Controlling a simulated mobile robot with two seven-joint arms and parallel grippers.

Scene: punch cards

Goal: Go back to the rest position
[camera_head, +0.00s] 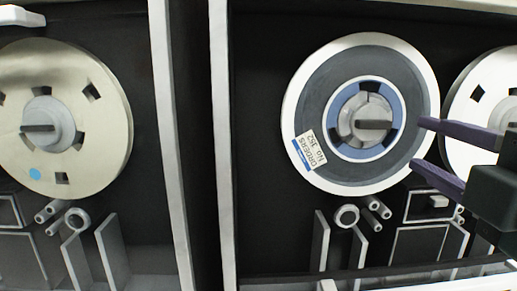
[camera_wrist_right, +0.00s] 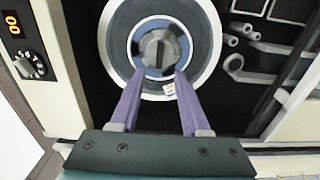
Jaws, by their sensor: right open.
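My right gripper (camera_head: 417,143) comes in from the right edge in the head view, with its two purple fingers spread and nothing between them. It is in front of the right rim of a tape reel (camera_head: 291,110) with a white rim, dark tape and a blue ring. In the right wrist view the open fingers (camera_wrist_right: 159,72) point toward the reel's grey hub (camera_wrist_right: 158,48), with the hub showing beyond the tips. I cannot tell how far the tips are from the reel. My left gripper is not in view.
The reel, with an "ORDERS No 152" label (camera_head: 309,150), sits on a dark cabinet face. A metallic reel (camera_head: 108,135) is at left and another pale reel (camera_head: 480,85) at right. Posts and guides (camera_head: 347,216) project below. A beige panel with a dial (camera_wrist_right: 30,66) flanks the wrist view.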

